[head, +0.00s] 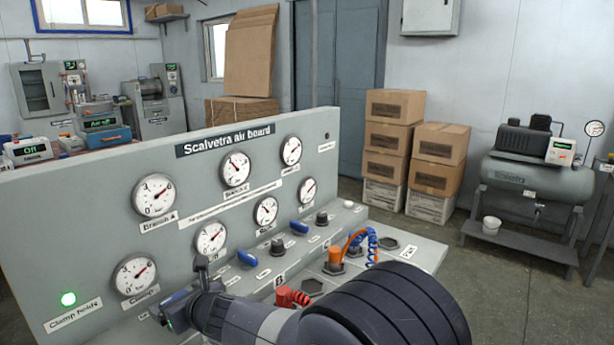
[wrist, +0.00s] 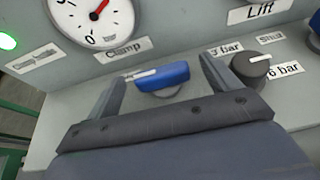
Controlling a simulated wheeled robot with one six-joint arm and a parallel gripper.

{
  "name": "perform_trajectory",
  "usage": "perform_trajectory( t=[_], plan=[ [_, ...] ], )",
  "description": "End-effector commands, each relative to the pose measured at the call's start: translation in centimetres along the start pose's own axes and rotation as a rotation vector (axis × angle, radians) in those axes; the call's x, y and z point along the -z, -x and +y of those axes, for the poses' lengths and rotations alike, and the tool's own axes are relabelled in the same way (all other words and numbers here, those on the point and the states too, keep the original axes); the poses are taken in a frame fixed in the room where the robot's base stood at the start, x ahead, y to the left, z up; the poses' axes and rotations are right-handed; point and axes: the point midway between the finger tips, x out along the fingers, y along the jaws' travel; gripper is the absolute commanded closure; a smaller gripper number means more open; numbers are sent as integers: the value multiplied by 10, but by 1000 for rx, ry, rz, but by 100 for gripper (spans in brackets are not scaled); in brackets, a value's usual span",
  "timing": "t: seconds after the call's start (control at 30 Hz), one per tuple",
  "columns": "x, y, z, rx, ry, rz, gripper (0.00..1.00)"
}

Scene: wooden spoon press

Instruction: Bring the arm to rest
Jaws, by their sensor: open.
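My arm reaches from the bottom right of the head view to the air board (head: 330,130). My gripper (head: 178,290) is at the board's near left end, over its ledge. In the wrist view my gripper (wrist: 160,85) is open, with one finger on each side of a blue lever (wrist: 162,76) below the Clamp label. I cannot tell whether the fingers touch the lever. The clamp gauge (head: 135,275) has a red needle. A green lamp (head: 68,299) is lit above the label Clamp holds.
A black knob (wrist: 250,66) marked 3 bar and 6 bar stands right of the gripper. Further along the ledge are more blue levers (head: 247,258), a red fitting (head: 290,297), and an orange plug (head: 335,256) with a coiled blue hose. A compressor (head: 530,175) and stacked boxes (head: 390,140) stand behind.

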Motion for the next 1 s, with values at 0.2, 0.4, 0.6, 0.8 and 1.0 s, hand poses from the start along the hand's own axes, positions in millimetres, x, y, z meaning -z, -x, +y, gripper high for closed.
perform_trajectory(
  t=[0.2,0.4,0.6,0.8,1.0],
  plan=[
    [-4,-27,0,-7,4,2,16],
    [-5,-27,-1,-53,26,2,16],
    [-5,-27,-1,-99,45,3,16],
    [-5,-26,0,-147,65,2,16],
    [-5,-26,-1,-198,84,2,16]
  ],
)
